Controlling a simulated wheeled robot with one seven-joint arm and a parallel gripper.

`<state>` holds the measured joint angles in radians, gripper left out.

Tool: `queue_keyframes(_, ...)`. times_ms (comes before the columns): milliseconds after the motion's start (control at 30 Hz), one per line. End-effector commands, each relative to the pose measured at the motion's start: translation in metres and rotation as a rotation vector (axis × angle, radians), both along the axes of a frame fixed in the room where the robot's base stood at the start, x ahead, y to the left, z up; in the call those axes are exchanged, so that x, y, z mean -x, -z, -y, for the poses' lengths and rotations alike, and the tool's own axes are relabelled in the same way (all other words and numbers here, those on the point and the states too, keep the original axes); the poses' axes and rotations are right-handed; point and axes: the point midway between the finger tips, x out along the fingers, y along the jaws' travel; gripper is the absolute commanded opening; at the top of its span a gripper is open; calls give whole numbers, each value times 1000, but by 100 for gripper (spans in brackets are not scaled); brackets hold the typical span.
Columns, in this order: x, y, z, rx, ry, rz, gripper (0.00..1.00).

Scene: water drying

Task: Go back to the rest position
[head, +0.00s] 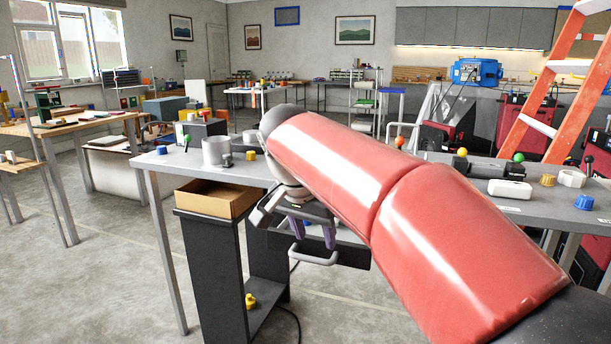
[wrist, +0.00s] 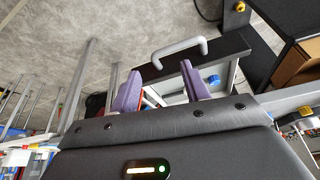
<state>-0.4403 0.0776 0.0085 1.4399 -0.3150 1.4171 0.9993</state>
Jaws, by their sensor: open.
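My gripper (head: 314,234) hangs below the red arm in the middle of the head view, its two purple fingers apart. In the wrist view my gripper (wrist: 161,86) is open, with no object held between the fingers. A dark drawer (head: 352,255) with a grey bar handle (head: 313,260) is just below the fingers and looks pulled out. In the wrist view the handle (wrist: 180,50) lies beyond the fingertips, apart from them. A blue item (wrist: 212,80) shows inside the drawer, beside the right finger. The arm hides much of the drawer.
A grey table (head: 163,169) stands around the drawer, with a grey mug (head: 216,152) on it. A cardboard box (head: 214,200) sits on a dark stand to the left. A yellow item (head: 250,300) lies low on that stand. An orange ladder (head: 548,85) stands right.

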Motion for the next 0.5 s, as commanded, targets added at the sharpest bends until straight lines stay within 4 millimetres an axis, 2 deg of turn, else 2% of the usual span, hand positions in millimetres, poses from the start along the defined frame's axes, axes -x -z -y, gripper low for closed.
queue_keyframes(267,41,10,47,-13,-122,-5,46)
queue_keyframes(367,65,20,67,-18,-185,-2,46)
queue_keyframes(500,115,46,101,-21,-299,22,46)
